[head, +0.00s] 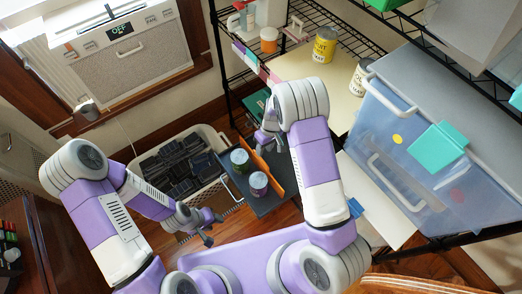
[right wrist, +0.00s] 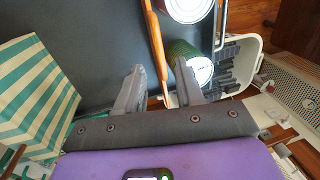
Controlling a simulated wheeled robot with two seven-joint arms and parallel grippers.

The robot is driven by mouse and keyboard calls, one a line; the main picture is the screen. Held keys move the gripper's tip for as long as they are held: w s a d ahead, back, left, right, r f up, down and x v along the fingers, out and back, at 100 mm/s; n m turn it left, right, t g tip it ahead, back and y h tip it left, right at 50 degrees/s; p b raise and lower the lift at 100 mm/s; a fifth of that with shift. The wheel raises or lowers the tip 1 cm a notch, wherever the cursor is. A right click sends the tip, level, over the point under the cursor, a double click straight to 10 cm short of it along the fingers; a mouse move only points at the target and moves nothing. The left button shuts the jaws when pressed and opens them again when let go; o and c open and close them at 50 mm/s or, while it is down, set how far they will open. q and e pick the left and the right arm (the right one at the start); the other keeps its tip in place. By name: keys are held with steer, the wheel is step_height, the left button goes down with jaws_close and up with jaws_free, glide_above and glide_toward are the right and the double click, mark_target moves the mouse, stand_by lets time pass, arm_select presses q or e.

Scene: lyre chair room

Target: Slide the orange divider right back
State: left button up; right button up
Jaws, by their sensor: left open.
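The orange divider (head: 272,170) stands in a dark shelf tray (head: 262,207), on the right of two cans. The cans are a green one (head: 239,161) and a purple-red one (head: 258,184). In the right wrist view the divider (right wrist: 154,45) runs down toward the gap between my fingers, with the green can (right wrist: 190,62) close to its right. My right gripper (head: 264,139) is at the far end of the divider; its fingers (right wrist: 158,88) are apart, and contact cannot be told. My left gripper (head: 207,228) is open and empty, left of the tray.
A white bin (head: 222,190) of dark items stands left of the tray. A green-and-white striped box (right wrist: 35,90) is at the left in the right wrist view. A blue clear storage box (head: 390,150) and wire shelves with cans (head: 324,45) are to the right and behind.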

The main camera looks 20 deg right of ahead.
steer(key=b, duration=0.1)
glide_above(261, 164)
steer(key=f, duration=0.5)
steer(key=shift+w+d, duration=0.3)
steer(key=shift+d, duration=0.1)
jaws_close()
stand_by(0.8)
